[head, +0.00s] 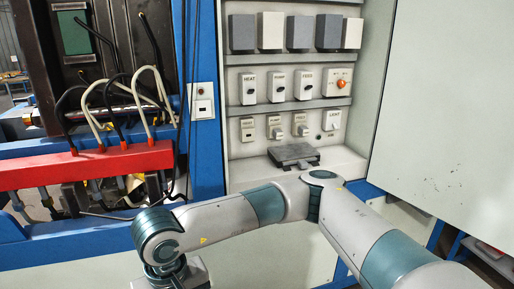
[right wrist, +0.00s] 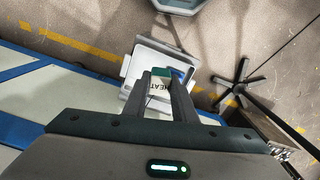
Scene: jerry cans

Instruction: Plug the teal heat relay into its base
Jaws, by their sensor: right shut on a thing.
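My right gripper (right wrist: 168,98) is shut on a small block with a teal top and a white face lettered HEAT, the heat relay (right wrist: 158,86). It holds the relay in the air, above the floor in the right wrist view. In the head view my right arm reaches across the lower front to the left, and its gripper is out of frame. The open cabinet shows a unit labelled HEAT (head: 248,88) at the left of its middle row. I cannot tell which part is the teal relay's base. My left gripper is not in view.
Grey and white boxes (head: 271,33) line the cabinet's top shelf. PUMP (head: 279,86) and FEED (head: 304,85) units and an orange knob (head: 341,83) are below. A dark plate (head: 294,155) lies on the bottom ledge. A red bar (head: 86,164) with cables is at left.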

